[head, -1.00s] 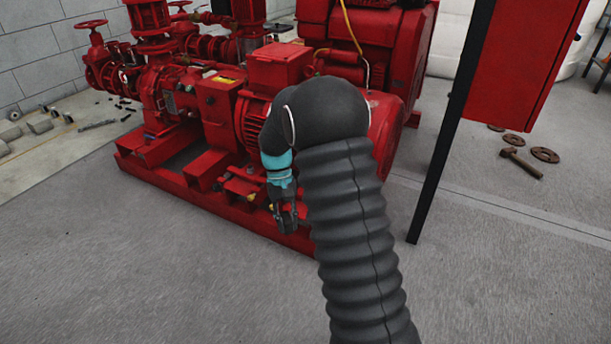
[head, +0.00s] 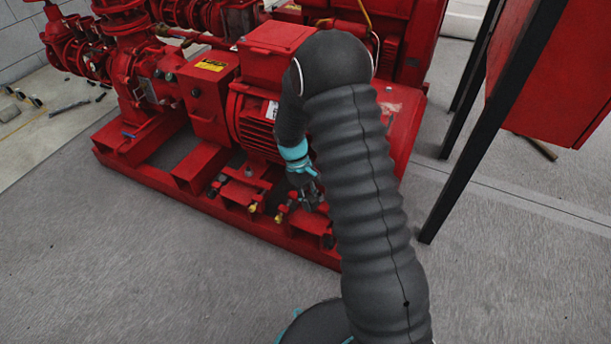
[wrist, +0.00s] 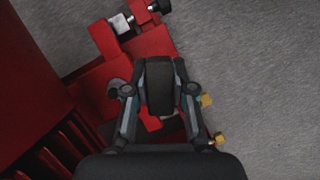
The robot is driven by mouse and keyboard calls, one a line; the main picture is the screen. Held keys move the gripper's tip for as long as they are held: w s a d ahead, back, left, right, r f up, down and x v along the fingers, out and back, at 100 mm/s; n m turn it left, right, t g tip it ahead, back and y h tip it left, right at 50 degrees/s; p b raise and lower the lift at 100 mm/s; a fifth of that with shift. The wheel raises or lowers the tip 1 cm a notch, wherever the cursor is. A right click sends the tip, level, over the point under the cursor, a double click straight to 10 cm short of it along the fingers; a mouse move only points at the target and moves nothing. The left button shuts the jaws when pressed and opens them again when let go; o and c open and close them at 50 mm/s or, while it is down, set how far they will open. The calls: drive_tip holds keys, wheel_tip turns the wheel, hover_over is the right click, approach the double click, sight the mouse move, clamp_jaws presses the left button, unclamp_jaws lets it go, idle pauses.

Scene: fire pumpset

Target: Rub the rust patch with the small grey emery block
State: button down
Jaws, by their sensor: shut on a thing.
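My gripper (head: 309,197) hangs low beside the near side of the red pumpset, under the motor. In the wrist view my gripper (wrist: 159,95) is shut on a dark grey block (wrist: 159,85), which I take for the emery block. The block is upright between the two fingers, above the red base frame. In the head view the block is hard to make out against the fingers.
The red base frame (head: 240,222) carries small valves with yellow fittings (head: 252,208) close to my gripper. The motor (head: 256,118) stands above. A dark post (head: 475,150) and a red cabinet (head: 560,85) stand at the right. The grey floor in front is clear.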

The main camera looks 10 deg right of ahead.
sight(312, 223)
drive_tip(key=shift+w+f, duration=0.25)
drive_tip(key=shift+f, duration=0.2)
wheel_tip(312, 223, down, 6)
drive_tip(key=b, duration=0.5)
drive_tip(key=shift+f, duration=0.25)
drive_tip(key=shift+s+d+f, duration=0.25)
drive_tip(key=shift+s+d, duration=0.15)
drive_tip(key=shift+d, duration=0.1)
drive_tip(key=shift+s+d+f, duration=0.25)
drive_tip(key=shift+s+d, duration=0.1)
drive_tip(key=shift+d, duration=0.1)
drive_tip(key=shift+s+d+b, duration=0.3)
drive_tip(key=shift+s+d, duration=0.1)
drive_tip(key=shift+d, duration=0.15)
drive_tip(key=shift+r, duration=0.1)
drive_tip(key=shift+w+a, duration=0.6)
drive_tip(key=shift+a, duration=0.2)
drive_tip(key=shift+w+a, duration=0.55)
drive_tip(key=shift+a, duration=0.25)
drive_tip(key=shift+r+p, duration=2.7)
drive_tip(key=shift+r, duration=1.3)
drive_tip(key=shift+d+f, duration=0.1)
drive_tip(key=shift+f, duration=0.05)
